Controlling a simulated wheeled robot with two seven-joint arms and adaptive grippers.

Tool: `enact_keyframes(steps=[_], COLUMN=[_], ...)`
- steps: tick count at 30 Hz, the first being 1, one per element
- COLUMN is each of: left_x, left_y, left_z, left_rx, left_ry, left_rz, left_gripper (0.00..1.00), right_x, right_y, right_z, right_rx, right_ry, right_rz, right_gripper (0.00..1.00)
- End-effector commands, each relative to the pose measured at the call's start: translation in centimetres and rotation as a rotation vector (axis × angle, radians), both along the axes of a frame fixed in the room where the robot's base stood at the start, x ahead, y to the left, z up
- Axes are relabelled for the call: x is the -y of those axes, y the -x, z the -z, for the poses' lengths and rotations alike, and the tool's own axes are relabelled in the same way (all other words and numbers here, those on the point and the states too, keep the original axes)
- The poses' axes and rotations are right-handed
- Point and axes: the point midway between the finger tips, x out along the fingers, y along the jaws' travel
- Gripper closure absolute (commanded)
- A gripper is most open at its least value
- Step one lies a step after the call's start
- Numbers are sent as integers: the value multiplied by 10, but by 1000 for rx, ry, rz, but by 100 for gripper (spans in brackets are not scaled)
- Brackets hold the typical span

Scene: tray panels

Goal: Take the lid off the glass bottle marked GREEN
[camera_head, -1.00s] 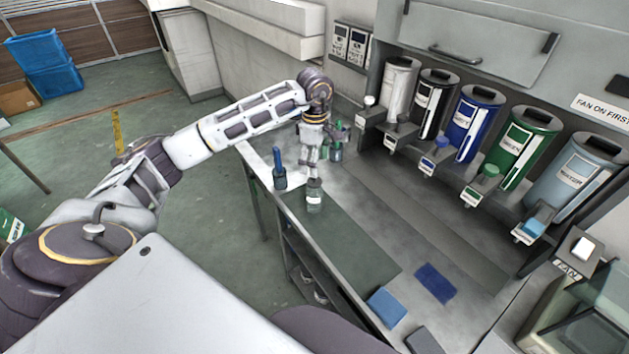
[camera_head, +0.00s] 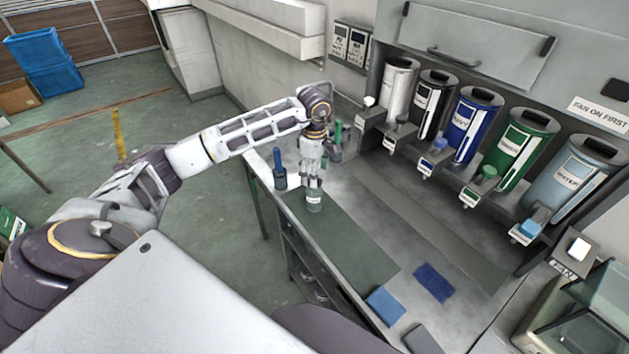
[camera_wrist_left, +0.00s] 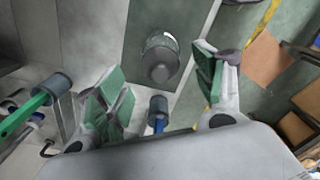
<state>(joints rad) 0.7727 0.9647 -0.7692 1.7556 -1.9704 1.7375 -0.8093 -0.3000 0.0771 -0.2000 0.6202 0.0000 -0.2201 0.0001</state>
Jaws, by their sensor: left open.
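A clear glass bottle (camera_head: 314,203) with a pale label stands upright on the dark green mat (camera_head: 350,245) at the bench's left end. Its marking is too small to read. In the left wrist view the bottle (camera_wrist_left: 161,43) shows with its grey lid (camera_wrist_left: 160,72) on. My left gripper (camera_head: 314,182) points down at the bottle's top in the head view and partly hides the lid. In the wrist view the left gripper (camera_wrist_left: 163,90) is open, with green-padded fingers spread wide and the lid apart from both. My right gripper is not in view.
A blue-handled tool (camera_head: 280,173) stands left of the bottle. A green-handled tool (camera_head: 338,142) stands behind the gripper. Several coloured dispensers, including a green one (camera_head: 525,145), line the back. Blue cloths (camera_head: 435,282) lie at the front. The mat right of the bottle is clear.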

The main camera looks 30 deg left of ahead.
Motion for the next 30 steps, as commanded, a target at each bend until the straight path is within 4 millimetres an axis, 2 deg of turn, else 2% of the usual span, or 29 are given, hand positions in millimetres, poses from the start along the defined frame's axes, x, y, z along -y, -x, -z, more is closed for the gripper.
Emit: enact_keyframes(steps=[3,10,25,26,30], left_x=[0,0,0,0,0], left_y=[1,1,0,0,0], left_z=[10,29,31,31,31], left_rx=[-3,-1,0,1,1], left_ry=[1,0,0,0,0], left_rz=[1,0,0,0,0], left_gripper=[31,31,31,33,51], right_x=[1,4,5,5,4], right_y=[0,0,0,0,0], right_z=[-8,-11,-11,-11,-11], right_rx=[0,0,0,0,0], right_ry=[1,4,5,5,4], right_rz=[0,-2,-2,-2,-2], right_gripper=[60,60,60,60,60])
